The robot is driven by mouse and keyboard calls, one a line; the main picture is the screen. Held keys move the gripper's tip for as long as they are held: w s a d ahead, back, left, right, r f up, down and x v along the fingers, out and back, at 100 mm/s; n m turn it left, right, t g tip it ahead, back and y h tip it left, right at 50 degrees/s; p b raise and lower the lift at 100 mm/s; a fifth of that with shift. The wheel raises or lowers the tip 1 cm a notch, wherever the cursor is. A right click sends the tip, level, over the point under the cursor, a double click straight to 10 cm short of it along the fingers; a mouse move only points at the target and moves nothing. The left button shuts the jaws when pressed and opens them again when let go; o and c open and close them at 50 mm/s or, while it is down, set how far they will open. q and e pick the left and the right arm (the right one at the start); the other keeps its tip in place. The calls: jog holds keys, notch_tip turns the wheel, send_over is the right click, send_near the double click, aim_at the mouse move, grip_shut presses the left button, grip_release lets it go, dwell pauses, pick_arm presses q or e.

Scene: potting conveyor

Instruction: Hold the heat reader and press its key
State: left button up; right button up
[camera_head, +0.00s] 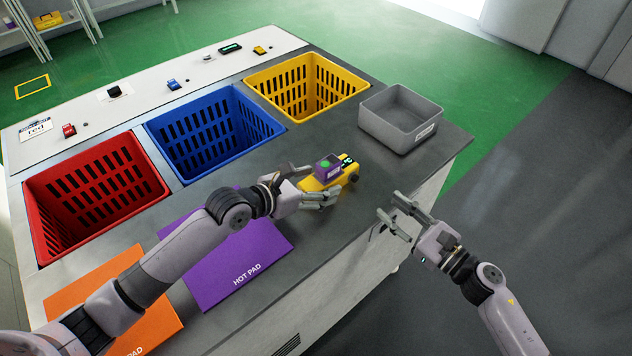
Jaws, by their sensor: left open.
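The heat reader (343,178) appears to be the yellow device on the dark counter, with a small dark display on its right end. A purple block with a green round mark (327,166) sits at it; I cannot tell whether it is part of the reader. My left gripper (318,184) is open, its fingers at the reader's left end on either side of it. My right gripper (389,208) is open and empty, to the right of the reader near the counter's front edge, apart from it.
Red (38,220), blue (160,140) and yellow baskets (262,84) are set along the counter. A grey bin (392,136) stands behind the reader. Purple (222,290) and orange hot pads (165,318) lie under my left arm. The counter between the reader and bin is clear.

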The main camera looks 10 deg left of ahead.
pick_arm(q)
jog(key=shift+c, duration=0.4)
jog(key=c, duration=1.2)
jog(key=shift+c, duration=0.4)
pick_arm(e)
grip_shut()
dwell(0.4)
